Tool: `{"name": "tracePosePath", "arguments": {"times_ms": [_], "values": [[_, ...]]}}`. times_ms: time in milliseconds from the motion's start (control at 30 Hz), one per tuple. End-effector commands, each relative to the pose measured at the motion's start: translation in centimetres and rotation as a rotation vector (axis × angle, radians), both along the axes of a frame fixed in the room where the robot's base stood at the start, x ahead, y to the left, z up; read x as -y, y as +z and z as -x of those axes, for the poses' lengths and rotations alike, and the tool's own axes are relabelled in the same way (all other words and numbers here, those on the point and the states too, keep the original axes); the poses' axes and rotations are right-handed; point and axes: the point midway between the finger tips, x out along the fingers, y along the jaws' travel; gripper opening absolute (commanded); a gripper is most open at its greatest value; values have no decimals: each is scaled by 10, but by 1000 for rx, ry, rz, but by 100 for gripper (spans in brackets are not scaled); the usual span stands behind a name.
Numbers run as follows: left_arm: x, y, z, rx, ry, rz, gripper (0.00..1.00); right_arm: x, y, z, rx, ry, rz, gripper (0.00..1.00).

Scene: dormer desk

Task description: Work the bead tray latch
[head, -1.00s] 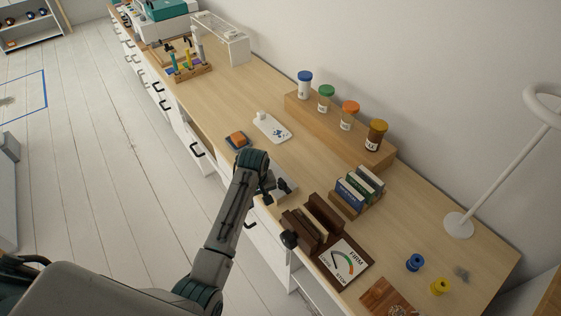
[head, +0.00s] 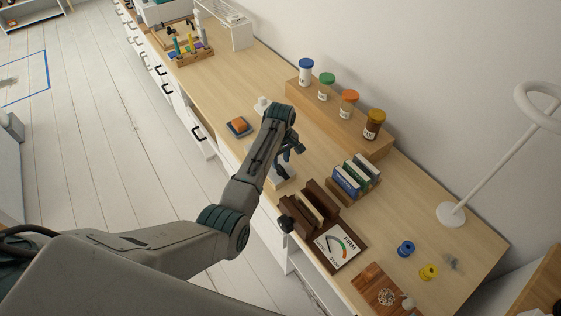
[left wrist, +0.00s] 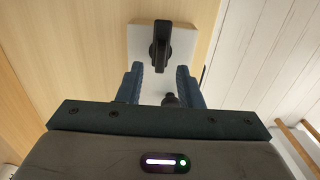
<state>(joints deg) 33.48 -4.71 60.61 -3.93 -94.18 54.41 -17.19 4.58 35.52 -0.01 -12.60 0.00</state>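A white block with a black lever (left wrist: 161,48) on its face shows in the left wrist view; I take this for the latch. The lever points down the picture, and a second, round black part (left wrist: 170,100) sits below it. My left gripper (left wrist: 160,72) is open, its two blue-grey fingers on either side of the lever's lower end. I cannot tell whether they touch it. In the head view my left gripper (head: 290,150) is over the desk's front part, above the white block (head: 282,180), which my arm partly hides. My right gripper is not in view.
A dark wooden holder with a black knob (head: 286,223) and a gauge card (head: 336,246) stand close to the right. A book rack (head: 354,178) and a jar shelf (head: 340,120) are behind.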

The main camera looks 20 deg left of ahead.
Motion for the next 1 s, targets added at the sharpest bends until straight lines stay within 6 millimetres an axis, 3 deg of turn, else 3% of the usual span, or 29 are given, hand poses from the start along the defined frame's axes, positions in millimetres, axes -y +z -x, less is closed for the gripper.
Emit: {"name": "tracePosePath", "arguments": {"times_ms": [200,567,733,1000], "values": [[0,-24,0,-2,0,0,33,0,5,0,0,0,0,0],[0,-29,0,1,-1,1,33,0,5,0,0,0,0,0],[0,-29,0,0,-1,0,0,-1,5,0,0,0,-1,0],[0,-28,0,0,-11,0,0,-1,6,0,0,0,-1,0]]}}
